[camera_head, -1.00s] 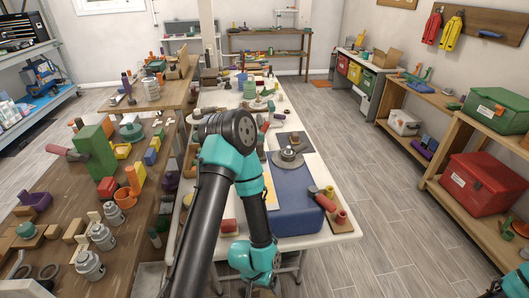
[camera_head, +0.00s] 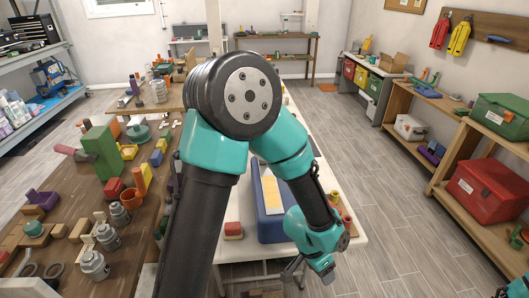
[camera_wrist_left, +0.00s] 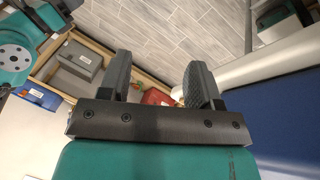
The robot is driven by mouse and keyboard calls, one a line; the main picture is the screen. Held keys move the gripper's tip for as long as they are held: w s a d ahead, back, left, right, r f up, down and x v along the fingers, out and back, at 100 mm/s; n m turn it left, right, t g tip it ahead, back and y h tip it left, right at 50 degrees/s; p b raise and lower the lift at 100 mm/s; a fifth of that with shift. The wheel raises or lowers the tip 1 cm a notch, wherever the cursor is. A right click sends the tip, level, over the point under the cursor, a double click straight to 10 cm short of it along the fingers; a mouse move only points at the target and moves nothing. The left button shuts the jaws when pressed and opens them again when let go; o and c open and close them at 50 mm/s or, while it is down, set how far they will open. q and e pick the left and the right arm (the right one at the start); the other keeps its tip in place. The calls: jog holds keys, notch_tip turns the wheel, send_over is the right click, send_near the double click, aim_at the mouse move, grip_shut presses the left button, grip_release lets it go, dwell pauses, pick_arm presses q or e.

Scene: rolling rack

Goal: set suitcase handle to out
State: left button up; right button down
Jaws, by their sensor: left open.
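A blue box-like body (camera_head: 270,228), which may be the suitcase, is on the white table in the head view, partly hidden behind my left arm. A broad blue surface (camera_wrist_left: 290,115) also fills the right side of the left wrist view. I cannot make out a handle for certain. My left gripper (camera_wrist_left: 158,75) is open and empty, its two dark fingers apart with floor and shelving beyond. In the head view it hangs low, at the front right of the blue body.
A wooden bench (camera_head: 75,205) cluttered with blocks and metal parts stands on the left. Wooden shelves on the right hold a red box (camera_head: 487,190) and a green box (camera_head: 503,116). Grey plank floor (camera_head: 385,190) lies clear between the table and these shelves.

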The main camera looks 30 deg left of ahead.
pick_arm(q)
jog(key=w+d+r+m, duration=0.1)
jog(key=w+d+r, duration=0.2)
jog(key=w+r, duration=0.45)
jog(key=shift+n+y, duration=0.4)
jog(key=shift+n, duration=0.2)
jog(key=w+a+r, duration=0.2)
jog(key=w, duration=0.2)
jog(key=w+a+r, duration=0.2)
jog(key=w+a, duration=0.1)
jog(key=w, duration=0.1)
jog(key=w+a+r, duration=0.2)
jog(key=w+a, duration=0.1)
jog(key=w, duration=0.1)
jog(key=shift+w+a+r, duration=0.15)
jog(key=shift+w+r, duration=0.25)
jog(key=w+a+r+n+y, duration=0.1)
jog(key=w+a+r+n, duration=0.1)
jog(key=a, duration=0.8)
jog(key=w+a+r+n+y, duration=0.1)
jog(key=w+a+r, duration=0.3)
jog(key=a, duration=0.6)
jog(key=w+a+r+n+y, duration=0.1)
jog(key=w+a+r+n, duration=0.2)
jog(key=a+r, duration=0.3)
jog(key=w+a, duration=0.1)
jog(key=a, duration=0.3)
jog(key=shift+a+y, duration=0.3)
jog(key=shift+a, duration=0.05)
jog(key=shift+f, duration=0.1)
